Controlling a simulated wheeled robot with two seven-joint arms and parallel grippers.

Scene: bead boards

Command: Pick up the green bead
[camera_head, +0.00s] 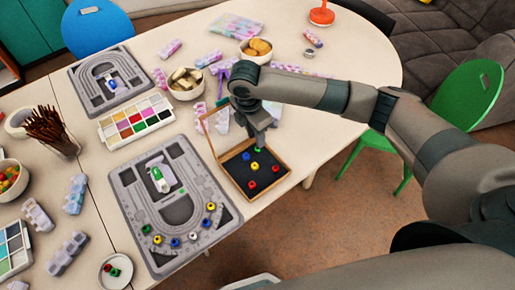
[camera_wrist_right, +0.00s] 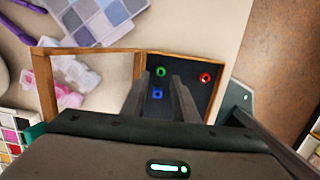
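A green bead (camera_head: 258,149) lies in the open wooden box (camera_head: 224,176) with a dark inside, at its far side. It also shows in the right wrist view (camera_wrist_right: 160,72), past the fingertips and roughly in line with the gap between them. My right gripper (camera_head: 259,138) points down over the box, just above the green bead. In the wrist view its two fingers (camera_wrist_right: 160,85) stand apart with nothing held between them. A blue bead (camera_wrist_right: 158,94) shows between the fingers. My left gripper is not in view.
The box also holds a yellow bead (camera_head: 255,166) and red beads (camera_head: 275,169). Its raised lid (camera_head: 205,128) stands at the left. A grey bead board (camera_head: 130,200) with several beads lies left of the box. Bowls (camera_head: 187,92) stand behind. The table edge is close on the right.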

